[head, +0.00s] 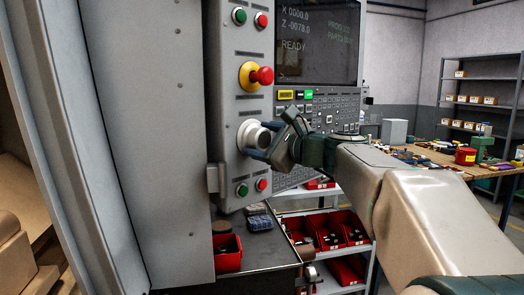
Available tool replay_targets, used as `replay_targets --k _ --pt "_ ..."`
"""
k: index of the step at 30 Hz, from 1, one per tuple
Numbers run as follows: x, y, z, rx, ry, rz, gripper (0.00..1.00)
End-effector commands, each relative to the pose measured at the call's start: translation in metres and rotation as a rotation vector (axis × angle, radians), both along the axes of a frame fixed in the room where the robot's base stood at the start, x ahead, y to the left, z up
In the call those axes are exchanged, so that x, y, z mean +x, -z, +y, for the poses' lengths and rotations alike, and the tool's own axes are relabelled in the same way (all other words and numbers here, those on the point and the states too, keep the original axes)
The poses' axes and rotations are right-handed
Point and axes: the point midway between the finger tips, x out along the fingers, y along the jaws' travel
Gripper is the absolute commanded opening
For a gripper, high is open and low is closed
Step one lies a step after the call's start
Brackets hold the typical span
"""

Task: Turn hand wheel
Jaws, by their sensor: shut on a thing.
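The hand wheel (253,136) is a pale round knob on the narrow grey side panel of the machine's control box, below the red emergency button. My gripper (266,146) reaches in from the right and is shut on the wheel's right side. The gripper's dark body hides part of the wheel's rim. Any marks on the wheel are too small to read.
A red mushroom button (262,76) on a yellow base sits just above. Small green and red buttons (242,190) sit below. The screen (318,40) and keypad (330,108) face right. Red bins (228,262) stand beneath. A cluttered workbench (450,165) stands behind my arm.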

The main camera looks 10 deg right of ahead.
Motion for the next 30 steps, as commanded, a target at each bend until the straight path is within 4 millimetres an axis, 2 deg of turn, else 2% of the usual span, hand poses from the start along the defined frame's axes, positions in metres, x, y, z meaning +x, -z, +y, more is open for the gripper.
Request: replay_targets --k 19,20,30 --pt "0.0002 0.0011 0.0004 -0.041 -0.002 -0.02 0.38" --pt "0.0002 0.0011 0.0004 -0.041 -0.002 -0.02 0.69" --pt "-0.0017 0.0005 -0.0011 -0.04 -0.001 -0.022 0.7"
